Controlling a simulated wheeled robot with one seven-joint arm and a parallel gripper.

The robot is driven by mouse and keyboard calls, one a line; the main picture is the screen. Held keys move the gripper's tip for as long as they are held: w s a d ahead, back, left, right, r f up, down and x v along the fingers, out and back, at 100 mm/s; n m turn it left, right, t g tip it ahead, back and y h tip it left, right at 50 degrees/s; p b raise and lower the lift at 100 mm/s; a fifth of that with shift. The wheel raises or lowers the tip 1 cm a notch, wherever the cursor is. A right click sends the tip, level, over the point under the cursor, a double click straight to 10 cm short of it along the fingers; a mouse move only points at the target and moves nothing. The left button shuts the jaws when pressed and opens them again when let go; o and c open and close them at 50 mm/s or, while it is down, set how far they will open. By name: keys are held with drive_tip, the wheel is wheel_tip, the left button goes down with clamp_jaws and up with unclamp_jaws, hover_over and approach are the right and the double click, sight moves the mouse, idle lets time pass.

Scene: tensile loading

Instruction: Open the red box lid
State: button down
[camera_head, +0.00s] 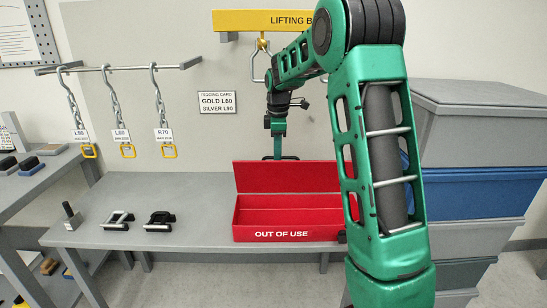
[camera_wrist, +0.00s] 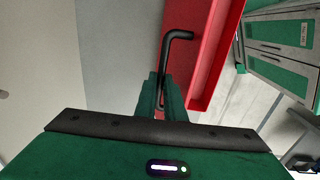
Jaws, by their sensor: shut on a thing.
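The red box (camera_head: 286,236), marked "OUT OF USE", sits on the grey bench with its inside showing; its right end is partly hidden by my arm. Its red lid (camera_head: 285,178) stands up at the back, raised open. My gripper (camera_head: 279,150) is at the lid's top edge, shut on the black lid handle. In the wrist view the black handle (camera_wrist: 180,36) runs down between my green fingers (camera_wrist: 160,95), next to the red lid (camera_wrist: 188,60). The red box wall (camera_wrist: 217,55) shows to the right.
Chains with tags hang from a rail (camera_head: 120,67). A yellow lifting beam (camera_head: 262,22) is above. Stacked grey and blue bins (camera_head: 480,190) stand at right.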

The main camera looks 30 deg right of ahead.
drive_tip(key=shift+d, duration=0.1)
drive_tip(key=c, duration=1.8)
unclamp_jaws()
drive_tip(key=shift+c, duration=0.2)
drive_tip(key=shift+r, duration=0.1)
wheel_tip(320, 180, up, 7)
drive_tip(key=shift+s+r, duration=0.15)
drive_tip(key=shift+r, duration=0.25)
drive_tip(key=shift+a, duration=0.3)
